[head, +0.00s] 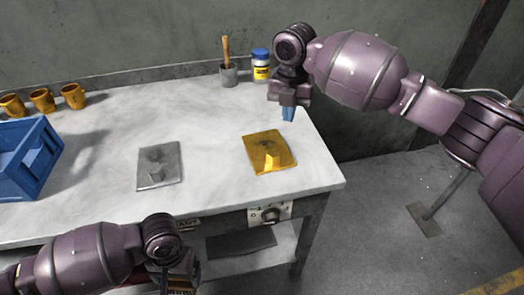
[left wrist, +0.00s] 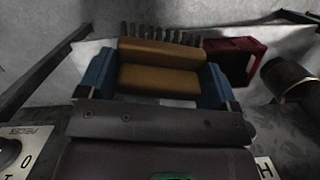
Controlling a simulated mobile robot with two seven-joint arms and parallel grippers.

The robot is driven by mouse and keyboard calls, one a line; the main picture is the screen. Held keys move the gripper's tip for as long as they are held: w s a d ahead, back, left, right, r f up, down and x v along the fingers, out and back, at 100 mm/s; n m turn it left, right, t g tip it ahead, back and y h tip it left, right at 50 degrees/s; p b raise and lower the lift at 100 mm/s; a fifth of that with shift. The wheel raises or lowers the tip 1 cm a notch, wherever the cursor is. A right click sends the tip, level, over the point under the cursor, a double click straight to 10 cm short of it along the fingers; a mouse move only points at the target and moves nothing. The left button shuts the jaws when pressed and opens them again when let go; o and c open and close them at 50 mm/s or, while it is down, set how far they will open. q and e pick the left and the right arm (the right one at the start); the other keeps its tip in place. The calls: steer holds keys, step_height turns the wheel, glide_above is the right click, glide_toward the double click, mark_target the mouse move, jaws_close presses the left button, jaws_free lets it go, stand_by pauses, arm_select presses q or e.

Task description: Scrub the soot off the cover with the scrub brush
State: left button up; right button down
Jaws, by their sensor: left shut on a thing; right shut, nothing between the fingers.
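My left gripper (left wrist: 160,82) is shut on the scrub brush (left wrist: 158,78), a brown block between blue fingers with dark bristles at its far side. In the head view the left gripper (head: 172,281) is at the bottom, in front of the table's front edge, with the brush partly cut off. A grey plate (head: 150,180) and a yellow plate (head: 283,160) lie apart on the table. Each has a raised part and darker patches; I cannot tell which is the cover. My right gripper (head: 289,114) is shut and empty above the table's right side, behind the yellow plate.
A blue crate (head: 50,165) and several yellow mugs (head: 73,96) stand at left. A grey cup (head: 229,77) with a wooden handle and a blue-capped jar (head: 261,66) stand at the back. A control box (head: 270,213) is on the front edge. A red box (left wrist: 238,58) is near the brush.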

arm_select(q)
steer(key=shift+s+f+g+b, duration=0.1)
steer(key=shift+s+f+b, duration=0.2)
steer(key=shift+f, duration=0.3)
steer(key=shift+s+f+g+b, duration=0.1)
steer(key=shift+s+f+b, duration=0.15)
steer(key=shift+f, duration=0.35)
steer(key=shift+s+f+g+b, duration=0.1)
steer(key=shift+s+f+b, duration=0.1)
steer(key=shift+f+b, duration=0.3)
arm_select(e)
glide_above(286, 149)
steer(key=shift+f, duration=2.5)
steer(key=shift+r, duration=0.1)
arm_select(q)
steer(key=shift+s+b+x, duration=0.25)
steer(key=shift+b+x, duration=0.15)
steer(key=shift+x, duration=0.8)
arm_select(e)
steer(key=shift+f, duration=2.75)
arm_select(q)
steer(key=shift+w+r, duration=0.1)
steer(key=shift+r, duration=0.05)
arm_select(e)
steer(key=shift+r, duration=0.2)
